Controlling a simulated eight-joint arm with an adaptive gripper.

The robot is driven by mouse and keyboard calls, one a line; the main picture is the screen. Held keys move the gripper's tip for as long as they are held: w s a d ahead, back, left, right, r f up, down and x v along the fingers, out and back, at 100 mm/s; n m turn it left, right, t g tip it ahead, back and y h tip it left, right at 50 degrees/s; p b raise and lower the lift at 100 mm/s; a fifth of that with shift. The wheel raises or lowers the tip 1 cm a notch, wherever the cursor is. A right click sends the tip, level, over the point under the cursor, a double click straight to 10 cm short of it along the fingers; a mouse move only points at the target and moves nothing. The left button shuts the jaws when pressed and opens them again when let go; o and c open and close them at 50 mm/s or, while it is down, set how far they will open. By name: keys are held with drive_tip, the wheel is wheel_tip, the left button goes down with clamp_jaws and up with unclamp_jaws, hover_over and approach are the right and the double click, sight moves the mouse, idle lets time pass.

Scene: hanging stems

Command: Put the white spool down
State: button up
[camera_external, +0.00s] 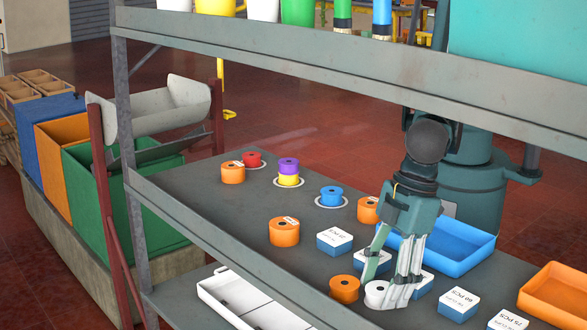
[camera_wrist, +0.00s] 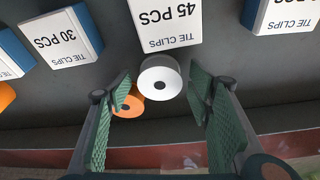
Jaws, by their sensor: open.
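The white spool (camera_external: 374,291) stands upright on the grey shelf near its front edge. In the wrist view the white spool (camera_wrist: 160,67) shows its round top and dark centre hole between the two green-padded fingers. My gripper (camera_external: 386,284) is open and low over the shelf at the spool, with one finger on each side. In the wrist view the gripper (camera_wrist: 161,92) shows gaps between its pads and the spool. The fingers hide part of the spool in the external view.
An orange spool (camera_external: 344,288) stands close beside the white one. Tie-clip boxes (camera_external: 458,304) and other spools stand around on the shelf (camera_external: 215,205). A blue tray (camera_external: 470,260) lies behind my gripper, and an orange tray (camera_external: 552,292) is at right. An upper shelf beam (camera_external: 300,68) crosses above.

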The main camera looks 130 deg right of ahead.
drive_tip(key=shift+r, duration=0.1)
drive_tip(key=shift+p+v, duration=0.4)
drive_tip(key=shift+v, duration=3.4)
drive_tip(key=shift+d, duration=0.1)
drive_tip(key=s+d+r+n+t+p, duration=0.1)
drive_tip(key=s+d+r, duration=0.5)
drive_tip(key=s+d, duration=0.3)
drive_tip(key=s+d+r+p, duration=0.1)
drive_tip(key=s+d+r, duration=0.6)
drive_tip(key=d, duration=0.3)
drive_tip(key=s+d+t+b, duration=0.1)
drive_tip(key=s+d+b, duration=0.1)
drive_tip(key=s+d, duration=0.2)
drive_tip(key=s+d+r+n+t+b, duration=0.1)
drive_tip(key=s+d+t+b, duration=0.1)
drive_tip(key=s+d, duration=0.3)
drive_tip(key=s+b, duration=0.1)
drive_tip(key=s, duration=0.3)
drive_tip(key=shift+s+d+r+y, duration=0.15)
drive_tip(key=shift+d+r+y, duration=0.1)
drive_tip(key=shift+d+y, duration=0.1)
drive_tip(key=shift+o, duration=0.5)
